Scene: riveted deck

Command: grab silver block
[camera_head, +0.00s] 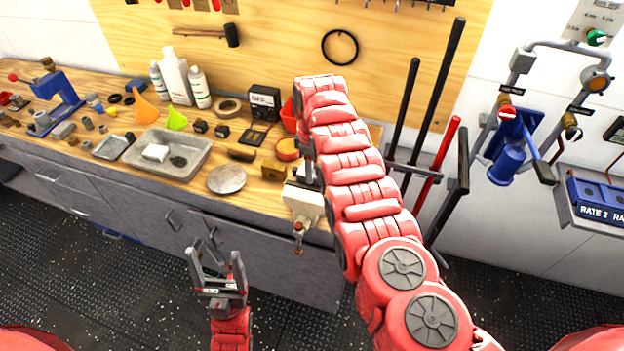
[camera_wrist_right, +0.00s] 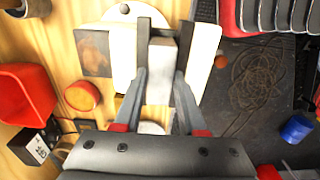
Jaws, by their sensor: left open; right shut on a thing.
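The silver block (camera_wrist_right: 160,72) is a pale grey block between the fingers of my right gripper (camera_wrist_right: 162,58) in the right wrist view. The gripper is shut on it. The block sits between the cream jaws of a bench vise (camera_wrist_right: 204,62); whether it touches them I cannot tell. In the head view the vise (camera_head: 303,200) is at the bench's front edge, with my right arm reaching over it. There the right fingers and the block are mostly hidden behind my arm. My left gripper (camera_head: 215,272) is open and empty, low in front of the bench drawers.
The wooden bench (camera_head: 120,172) holds a metal tray (camera_head: 190,160), a round grey disc (camera_head: 227,179), bottles (camera_head: 175,75), an orange tape roll (camera_head: 288,149) and a red bin (camera_head: 289,115). Upright dark bars (camera_head: 432,110) stand right of the arm. Floor before the bench is clear.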

